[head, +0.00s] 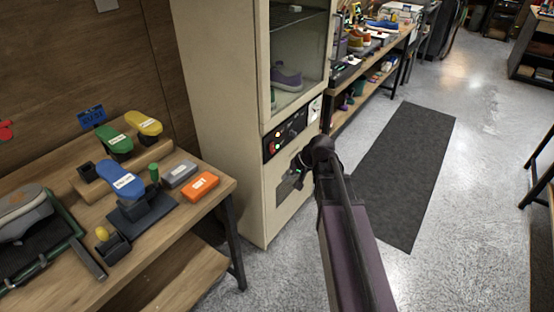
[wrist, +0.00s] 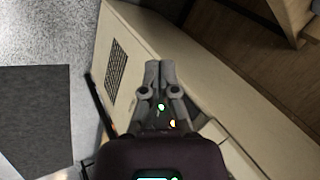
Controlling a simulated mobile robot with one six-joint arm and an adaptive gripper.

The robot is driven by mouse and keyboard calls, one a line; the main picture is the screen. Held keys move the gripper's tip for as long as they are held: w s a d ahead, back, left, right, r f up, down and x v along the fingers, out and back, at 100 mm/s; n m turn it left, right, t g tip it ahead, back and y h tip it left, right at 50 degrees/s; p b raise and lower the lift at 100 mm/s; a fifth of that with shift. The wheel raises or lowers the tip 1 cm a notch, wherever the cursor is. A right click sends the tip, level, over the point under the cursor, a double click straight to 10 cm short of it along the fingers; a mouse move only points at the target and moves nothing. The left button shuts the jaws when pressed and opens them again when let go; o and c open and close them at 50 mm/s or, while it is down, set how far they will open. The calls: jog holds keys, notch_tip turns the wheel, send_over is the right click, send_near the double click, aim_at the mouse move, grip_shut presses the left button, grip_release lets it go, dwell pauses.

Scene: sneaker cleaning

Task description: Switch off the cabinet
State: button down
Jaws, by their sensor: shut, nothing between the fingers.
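The cabinet (head: 216,90) is a tall cream unit with a glass-fronted upper compartment holding a dark sneaker (head: 287,77). Its black control panel (head: 285,136) sits below the glass, with a red and a green light or button at its left and small knobs further right. My gripper (head: 290,184) is in front of the cabinet's lower front, below the panel, partly hidden by my arm. In the wrist view my gripper (wrist: 161,66) is shut and empty, with the cabinet's cream body (wrist: 240,110) around it. I cannot tell whether the fingertips touch the cabinet.
A wooden workbench (head: 222,186) with colored brushes and blocks stands left of the cabinet. Another bench (head: 372,60) with shoes runs behind it to the right. A dark mat (head: 405,165) lies on the open floor to the right.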

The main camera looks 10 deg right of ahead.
aim_at(273, 151)
jog(key=w+d+f+m+t+y+b, duration=0.2)
jog(key=w+d+m+t+b, duration=0.3)
jog(key=w+d+b, duration=0.4)
jog(key=w+d+t+y, duration=0.1)
jog(key=w, duration=0.4)
jog(key=shift+f+m+y+b, duration=0.2)
jog(key=shift+m+y+b, duration=0.1)
jog(key=shift+m+b, duration=0.1)
jog(key=shift+a, duration=0.1)
jog(key=b+x, duration=0.5)
jog(key=x, duration=0.8)
jog(key=shift+w, duration=0.3)
jog(key=shift+w+a+f, duration=0.15)
jog(key=shift+w+a, duration=0.05)
jog(key=shift+a, duration=0.05)
jog(key=shift+a+f+b, duration=0.1)
jog(key=shift+a+b, duration=0.3)
jog(key=shift+b, duration=0.15)
jog(key=shift+d+t, duration=0.3)
jog(key=shift+d, duration=0.1)
